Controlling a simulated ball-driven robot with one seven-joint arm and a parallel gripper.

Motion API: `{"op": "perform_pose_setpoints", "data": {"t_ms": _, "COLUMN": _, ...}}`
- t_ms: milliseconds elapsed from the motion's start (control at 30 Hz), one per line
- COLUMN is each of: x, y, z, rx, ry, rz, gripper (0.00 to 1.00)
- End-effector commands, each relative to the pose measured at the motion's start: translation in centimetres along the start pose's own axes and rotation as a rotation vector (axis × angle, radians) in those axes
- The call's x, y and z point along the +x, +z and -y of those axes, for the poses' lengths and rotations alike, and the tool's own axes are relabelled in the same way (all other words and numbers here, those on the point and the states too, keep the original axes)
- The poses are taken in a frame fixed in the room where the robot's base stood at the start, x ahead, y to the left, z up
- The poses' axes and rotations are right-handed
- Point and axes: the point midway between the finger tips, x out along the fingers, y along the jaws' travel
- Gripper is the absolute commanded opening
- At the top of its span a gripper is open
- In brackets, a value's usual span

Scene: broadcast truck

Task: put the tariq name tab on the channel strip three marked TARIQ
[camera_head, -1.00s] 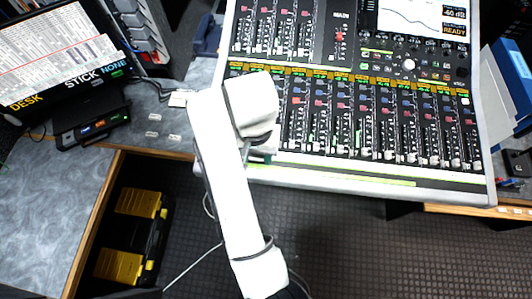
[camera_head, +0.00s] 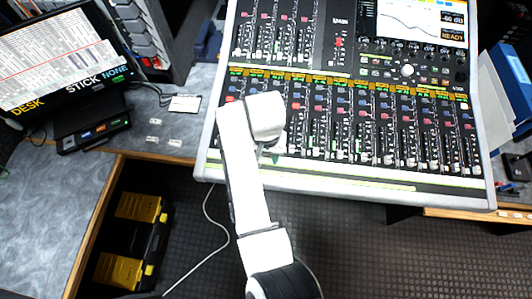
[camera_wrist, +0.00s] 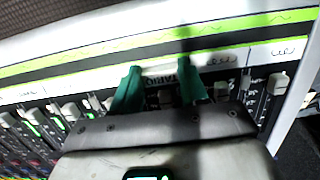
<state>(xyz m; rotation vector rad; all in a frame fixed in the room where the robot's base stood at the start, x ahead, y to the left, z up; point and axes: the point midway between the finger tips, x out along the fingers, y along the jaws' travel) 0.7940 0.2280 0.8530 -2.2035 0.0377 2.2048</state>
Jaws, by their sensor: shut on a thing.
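My gripper (camera_wrist: 160,84) has green fingers shut on a small white name tab (camera_wrist: 163,68), seen edge-on between the fingertips in the wrist view. Its lettering is too small to read for sure. The tab is over the pale label strip (camera_wrist: 222,61) along the console's front, which carries handwritten marks. I cannot tell whether the tab touches the strip. In the head view my gripper (camera_head: 271,150) is over the front left part of the mixing console (camera_head: 300,178), and my arm hides the tab. The TARIQ marking cannot be read in the head view.
Several faders (camera_wrist: 277,84) stand up close to my fingers. Other small white tabs (camera_head: 154,139) and a white card (camera_head: 185,104) lie on the desk left of the console. A monitor (camera_head: 60,55) stands at the far left. A yellow-black case (camera_head: 130,235) is below.

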Motion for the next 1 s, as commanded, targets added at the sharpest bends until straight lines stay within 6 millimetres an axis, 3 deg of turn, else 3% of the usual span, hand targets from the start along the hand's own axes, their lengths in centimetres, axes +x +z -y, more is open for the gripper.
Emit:
{"op": "perform_pose_setpoints", "data": {"t_ms": 167, "x": 0.2, "y": 0.0, "z": 0.0, "rx": 0.000, "ry": 0.001, "rz": 0.000, "gripper": 0.15}}
{"op": "perform_pose_setpoints", "data": {"t_ms": 200, "x": 0.2, "y": 0.0, "z": 0.0, "rx": -0.001, "ry": 0.001, "rz": 0.000, "gripper": 0.44}}
{"op": "perform_pose_setpoints", "data": {"t_ms": 467, "x": 0.2, "y": 0.0, "z": 0.0, "rx": 0.000, "ry": 0.000, "rz": 0.000, "gripper": 0.69}}
{"op": "perform_pose_setpoints", "data": {"t_ms": 800, "x": -0.4, "y": -0.1, "z": 0.0, "rx": 0.000, "ry": -0.001, "rz": -0.002, "gripper": 0.69}}
{"op": "perform_pose_setpoints", "data": {"t_ms": 1000, "x": -3.5, "y": -0.1, "z": 0.0, "rx": 0.002, "ry": -0.002, "rz": -0.005, "gripper": 0.69}}
